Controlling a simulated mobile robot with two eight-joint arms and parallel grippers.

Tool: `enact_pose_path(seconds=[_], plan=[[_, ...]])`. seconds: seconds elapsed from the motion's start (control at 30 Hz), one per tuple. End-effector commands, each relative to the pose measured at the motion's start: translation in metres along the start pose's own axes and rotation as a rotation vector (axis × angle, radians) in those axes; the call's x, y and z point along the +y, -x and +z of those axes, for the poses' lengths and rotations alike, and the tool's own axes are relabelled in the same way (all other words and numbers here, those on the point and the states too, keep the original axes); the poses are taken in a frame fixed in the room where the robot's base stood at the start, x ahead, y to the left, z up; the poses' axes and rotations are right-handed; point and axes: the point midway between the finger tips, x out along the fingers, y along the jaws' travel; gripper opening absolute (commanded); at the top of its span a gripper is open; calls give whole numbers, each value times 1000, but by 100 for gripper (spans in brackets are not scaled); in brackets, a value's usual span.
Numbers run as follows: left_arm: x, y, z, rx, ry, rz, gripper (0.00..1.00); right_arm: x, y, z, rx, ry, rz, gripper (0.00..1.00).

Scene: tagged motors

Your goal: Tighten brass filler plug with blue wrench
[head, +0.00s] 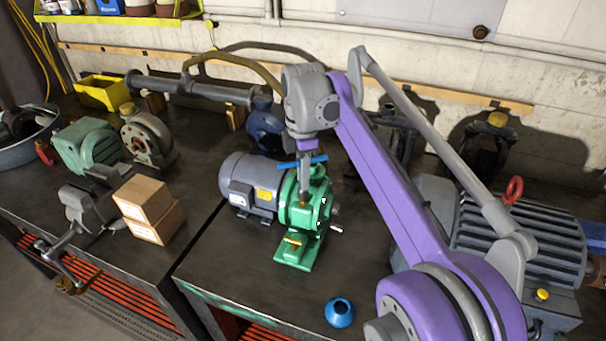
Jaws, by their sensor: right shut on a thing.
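A green pump (314,208) joined to a grey motor (250,182) stands on the dark bench in the middle of the head view. My right gripper (305,178) comes down over the top of the green pump and is shut on the blue wrench (316,160). The wrench's blue bar sticks out to both sides of the fingers. A small brass-coloured part shows on the pump just below the fingertips; whether the wrench touches a plug there is too small to tell. Another brass-coloured fitting (292,240) sits low on the pump's front. My left gripper is not in view.
A large grey motor (520,245) with a red lifting eye is at right. Cardboard boxes (146,203) and a grey vise (88,206) are at left. Bare bench lies around the green pump's front.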

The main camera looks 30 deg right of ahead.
Motion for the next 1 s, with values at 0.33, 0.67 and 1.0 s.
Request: enact_pose_path(seconds=[0.33,0.67,1.0], plan=[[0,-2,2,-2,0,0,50,0,-4,0,0,0,-1,0],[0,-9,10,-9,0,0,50,0,-20,0,0,0,-1,0],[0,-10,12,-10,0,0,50,0,-24,0,0,0,0,0]])
